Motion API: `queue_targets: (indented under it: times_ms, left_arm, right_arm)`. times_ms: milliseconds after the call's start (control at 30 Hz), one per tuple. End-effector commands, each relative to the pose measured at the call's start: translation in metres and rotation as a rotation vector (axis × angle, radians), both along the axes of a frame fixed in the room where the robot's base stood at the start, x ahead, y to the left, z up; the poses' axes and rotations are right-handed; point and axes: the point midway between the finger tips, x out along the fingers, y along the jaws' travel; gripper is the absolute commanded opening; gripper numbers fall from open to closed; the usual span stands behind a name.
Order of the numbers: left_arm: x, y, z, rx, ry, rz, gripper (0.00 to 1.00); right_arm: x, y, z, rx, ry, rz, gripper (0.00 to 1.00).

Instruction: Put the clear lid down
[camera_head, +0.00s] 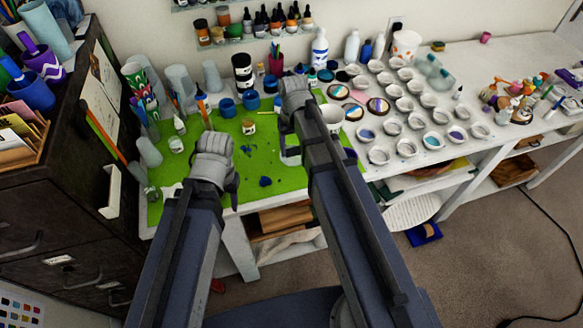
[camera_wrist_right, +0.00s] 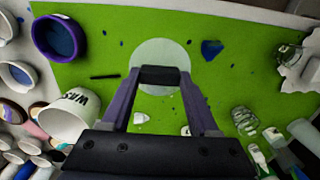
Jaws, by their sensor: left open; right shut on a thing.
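In the right wrist view, a pale translucent round disc, the clear lid (camera_wrist_right: 155,52), shows at the tips of my right gripper (camera_wrist_right: 163,76). The gripper is shut on it, above the green mat (camera_wrist_right: 95,45). Whether the lid touches the mat I cannot tell. My left gripper (camera_head: 234,184) is open and empty over the mat's left-middle part.
A white lettered cup (camera_wrist_right: 68,122) stands close beside my right gripper. Blue cups (camera_head: 228,108) and a small jar (camera_head: 248,127) are at the mat's back. Blue bits (camera_head: 265,181) lie on the mat. Several small white cups (camera_head: 406,148) fill the table to the right.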

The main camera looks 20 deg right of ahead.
Motion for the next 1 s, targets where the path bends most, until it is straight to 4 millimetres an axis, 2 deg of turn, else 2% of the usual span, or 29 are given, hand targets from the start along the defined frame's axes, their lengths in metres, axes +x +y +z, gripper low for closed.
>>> queue_targets:
  times_ms: [33, 200, 467, 800, 1000]
  left_arm:
    - [0.0, 0.0, -0.016, 0.0, 0.0, 0.0, 0.5]
    - [0.0, 0.0, -0.041, 0.0, 0.0, 0.002, 0.5]
    - [0.0, 0.0, -0.044, 0.0, 0.0, 0.002, 0.5]
    - [0.0, 0.0, -0.08, 0.0, 0.0, 0.002, 0.5]
    - [0.0, 0.0, -0.081, 0.0, 0.0, 0.002, 0.5]
  right_arm:
    - [0.0, 0.0, -0.016, 0.0, 0.0, 0.0, 0.09]
    - [0.0, 0.0, -0.041, 0.0, 0.0, 0.0, 0.09]
    - [0.0, 0.0, -0.044, 0.0, 0.0, 0.0, 0.09]
    - [0.0, 0.0, -0.08, 0.0, 0.0, 0.0, 0.09]
    - [0.0, 0.0, -0.081, 0.0, 0.0, 0.0, 0.09]
